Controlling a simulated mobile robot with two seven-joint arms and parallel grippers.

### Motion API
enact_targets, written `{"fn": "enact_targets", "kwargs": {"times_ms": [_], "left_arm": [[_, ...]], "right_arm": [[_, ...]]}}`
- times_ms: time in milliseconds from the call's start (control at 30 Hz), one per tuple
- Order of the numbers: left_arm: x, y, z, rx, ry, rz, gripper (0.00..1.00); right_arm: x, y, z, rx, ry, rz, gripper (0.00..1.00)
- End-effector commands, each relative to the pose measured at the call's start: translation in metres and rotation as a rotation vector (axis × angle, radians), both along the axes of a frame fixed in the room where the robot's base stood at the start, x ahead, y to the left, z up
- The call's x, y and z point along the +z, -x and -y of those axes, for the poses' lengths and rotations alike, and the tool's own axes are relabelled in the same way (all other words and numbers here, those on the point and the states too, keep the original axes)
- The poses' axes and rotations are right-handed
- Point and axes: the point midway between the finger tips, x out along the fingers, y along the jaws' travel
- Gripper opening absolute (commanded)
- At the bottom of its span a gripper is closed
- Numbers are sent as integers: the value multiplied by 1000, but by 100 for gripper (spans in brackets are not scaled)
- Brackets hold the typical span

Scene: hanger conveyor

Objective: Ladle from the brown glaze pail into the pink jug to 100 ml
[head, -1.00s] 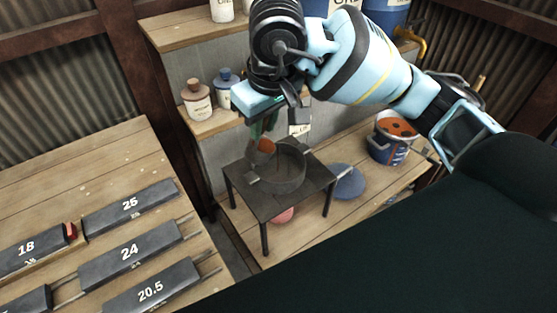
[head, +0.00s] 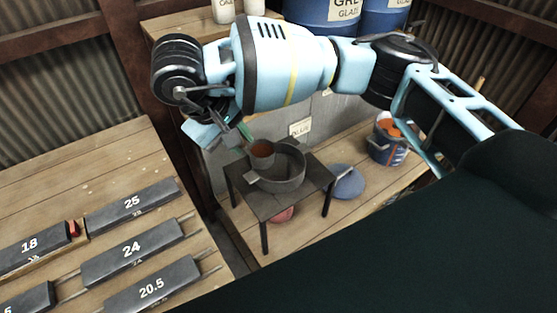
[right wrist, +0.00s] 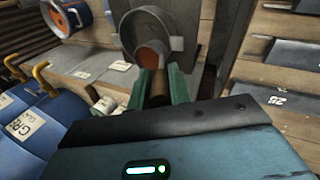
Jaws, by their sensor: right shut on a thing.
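My right gripper (head: 242,134) is shut on the handle of a ladle (head: 262,155), which also shows in the right wrist view (right wrist: 148,52). The ladle's cup shows orange-brown inside; whether that is liquid or its lining I cannot tell. The cup overlaps the back left rim of a grey two-handled pot (head: 288,180) in the picture; contact is unclear. A blue pail (head: 383,150) with an orange-brown inside stands on the wooden bench to the right. A pink thing (head: 283,214) is partly hidden under the small dark table; I cannot tell whether it is the jug. My left gripper is out of view.
The grey pot stands on a small dark table (head: 262,207). A blue round thing (head: 346,182) lies beside it. Large blue glaze drums (head: 310,14) stand behind my right arm. Numbered dark blocks (head: 130,250) lie on the left wooden table, whose back part is clear.

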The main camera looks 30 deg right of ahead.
Motion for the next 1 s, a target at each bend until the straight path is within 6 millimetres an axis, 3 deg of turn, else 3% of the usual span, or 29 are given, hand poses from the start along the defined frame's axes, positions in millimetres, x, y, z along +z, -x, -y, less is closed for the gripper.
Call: {"fn": "enact_targets", "kwargs": {"times_ms": [333,767,1000], "left_arm": [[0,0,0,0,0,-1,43],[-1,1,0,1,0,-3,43],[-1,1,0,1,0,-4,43]], "right_arm": [[4,0,0,-1,-2,3,0],[31,0,0,0,-2,4,0],[31,0,0,0,-3,1,0]]}}
